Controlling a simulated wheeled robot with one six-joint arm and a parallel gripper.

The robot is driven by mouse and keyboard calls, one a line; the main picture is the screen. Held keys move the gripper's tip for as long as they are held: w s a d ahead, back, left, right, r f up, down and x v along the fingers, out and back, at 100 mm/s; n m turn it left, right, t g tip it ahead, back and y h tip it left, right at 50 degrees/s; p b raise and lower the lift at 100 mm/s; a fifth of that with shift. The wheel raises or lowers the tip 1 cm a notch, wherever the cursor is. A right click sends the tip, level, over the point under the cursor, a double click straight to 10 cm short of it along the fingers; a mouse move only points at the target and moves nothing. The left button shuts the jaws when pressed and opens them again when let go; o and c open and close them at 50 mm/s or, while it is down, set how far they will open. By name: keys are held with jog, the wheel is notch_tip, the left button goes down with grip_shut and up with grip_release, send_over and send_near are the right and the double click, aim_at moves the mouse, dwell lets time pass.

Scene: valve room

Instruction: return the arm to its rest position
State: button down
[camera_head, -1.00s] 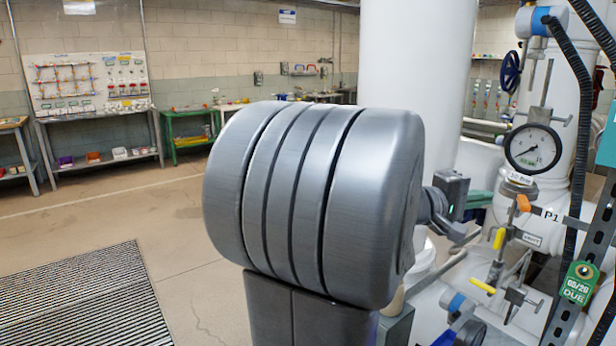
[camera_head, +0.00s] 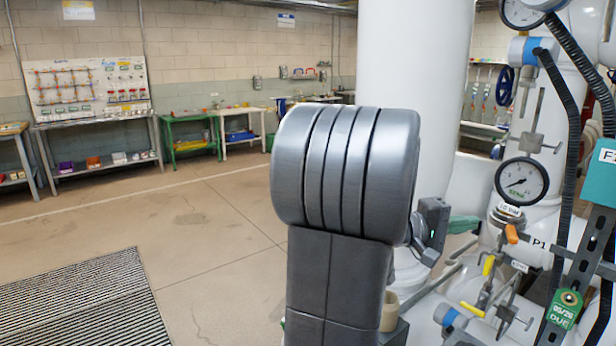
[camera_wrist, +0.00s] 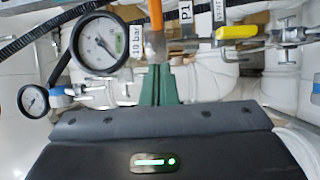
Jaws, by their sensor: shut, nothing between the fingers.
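My arm stands folded in the middle of the head view, with its large grey ribbed joint (camera_head: 345,170) above a dark upright link. My gripper (camera_head: 474,222) shows at the right of that joint, its green fingers pointing right towards the pipework. In the wrist view the green fingers of my gripper (camera_wrist: 158,72) are together, with nothing between them. An orange valve handle (camera_wrist: 155,30) appears just beyond their tips; it also shows in the head view (camera_head: 511,233). I cannot tell how close they are.
A pressure gauge (camera_head: 521,184) and a yellow handle (camera_head: 472,309) are on the white pipework at right. A thick white column (camera_head: 412,60) stands behind my arm. Open floor (camera_head: 220,235) and a floor grating (camera_head: 80,305) lie at left. Workbenches line the back wall.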

jog(key=shift+s+f+b, duration=0.15)
jog(key=shift+b, duration=0.55)
jog(key=t+b, duration=0.1)
jog(key=b, duration=0.1)
jog(key=s+n+b, duration=0.1)
jog(key=b, duration=0.2)
jog(key=shift+d+f+t+y, duration=0.2)
jog(key=shift+f+t+y, duration=0.1)
jog(key=shift+t, duration=0.1)
jog(key=b, duration=0.3)
jog(key=shift+s+f+n+t+b, duration=0.15)
jog(key=shift+s+n+t+b, duration=0.15)
jog(key=shift+b, duration=0.1)
jog(key=b, duration=0.4)
jog(key=shift+s+a+n+t+y, duration=0.25)
jog(key=shift+s+n+t+y, duration=0.05)
jog(key=shift+s+t, duration=0.1)
